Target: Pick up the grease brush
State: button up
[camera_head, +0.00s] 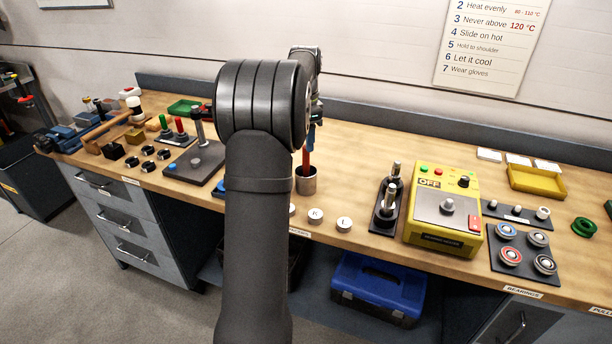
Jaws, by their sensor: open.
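A grey metal cup (306,183) stands on the bench just right of my arm. A reddish-brown handle (306,158), which looks like the grease brush, stands upright out of it; its lower end is hidden inside the cup. My gripper (313,138) points down just above this handle, partly hidden behind my large dark arm joint. It is open. I cannot tell whether the handle's top is between the fingers or behind them.
Small round white pieces (344,224) lie near the front edge. A dark plate with a post (193,165) is at left. Bench between cup and stand is clear.

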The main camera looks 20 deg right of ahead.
aim_at(306, 167)
notch_tip(306, 167, down, 6)
jog(key=shift+s+f, duration=0.15)
jog(key=shift+f, duration=0.1)
grip_shut()
dwell(0.3)
